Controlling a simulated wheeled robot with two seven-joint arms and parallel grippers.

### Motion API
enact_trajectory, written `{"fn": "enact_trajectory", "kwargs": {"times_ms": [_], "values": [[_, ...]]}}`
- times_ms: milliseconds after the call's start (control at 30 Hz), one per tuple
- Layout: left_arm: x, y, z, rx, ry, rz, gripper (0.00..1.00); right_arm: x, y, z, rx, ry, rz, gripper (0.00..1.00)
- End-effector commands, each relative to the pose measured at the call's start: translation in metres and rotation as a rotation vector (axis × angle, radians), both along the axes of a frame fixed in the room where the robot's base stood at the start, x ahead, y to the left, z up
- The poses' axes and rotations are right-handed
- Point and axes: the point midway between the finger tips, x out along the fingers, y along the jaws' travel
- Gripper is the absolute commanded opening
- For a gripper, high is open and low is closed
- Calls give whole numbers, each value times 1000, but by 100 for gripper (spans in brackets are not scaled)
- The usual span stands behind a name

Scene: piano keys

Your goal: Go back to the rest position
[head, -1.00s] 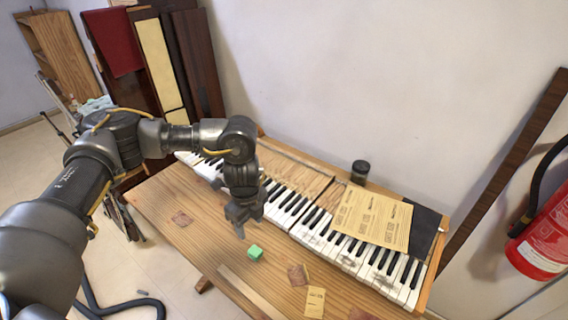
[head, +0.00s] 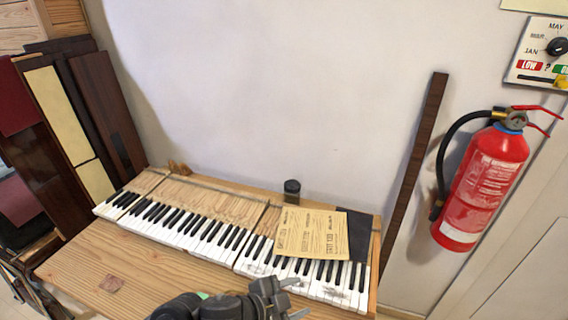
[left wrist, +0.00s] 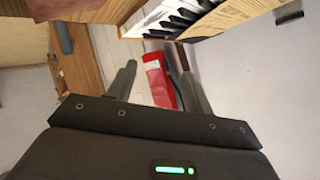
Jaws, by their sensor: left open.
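My left gripper (head: 292,300) is at the bottom edge of the head view, in front of the piano keys (head: 190,228), with its fingers pointing right. The left wrist view shows its two fingers (left wrist: 160,85) apart, with nothing held between them. My right gripper is not in view.
The keyboard lies on a wooden table (head: 90,260) against the wall. Tan paper sheets (head: 310,232) and a dark jar (head: 292,190) are on the right part. A red fire extinguisher (head: 485,185) hangs at right. The table's left part is mostly clear.

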Motion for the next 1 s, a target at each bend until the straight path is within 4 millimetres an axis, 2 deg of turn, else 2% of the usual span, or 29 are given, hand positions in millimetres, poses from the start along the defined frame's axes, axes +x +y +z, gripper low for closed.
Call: {"fn": "enact_trajectory", "kwargs": {"times_ms": [167, 267, 400, 500, 600, 800, 867, 900, 1000], "values": [[-4, 50, -14, -69, 140, 328, 51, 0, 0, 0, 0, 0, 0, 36], [-16, 92, -34, -66, 247, 517, 51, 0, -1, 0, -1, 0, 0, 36], [-51, 156, -68, -26, 422, 767, 51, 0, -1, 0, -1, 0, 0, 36], [-83, 194, -87, 14, 534, 901, 51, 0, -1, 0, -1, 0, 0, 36], [-112, 222, -101, 50, 624, 999, 51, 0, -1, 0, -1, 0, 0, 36], [-170, 264, -118, 116, 780, 1151, 51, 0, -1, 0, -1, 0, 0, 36], [-184, 273, -124, 134, 819, 1184, 51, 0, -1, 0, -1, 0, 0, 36], [-176, 271, -138, 136, 817, 1177, 51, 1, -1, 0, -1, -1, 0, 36], [-169, 269, -168, 144, 825, 1174, 51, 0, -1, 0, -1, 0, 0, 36]]}}
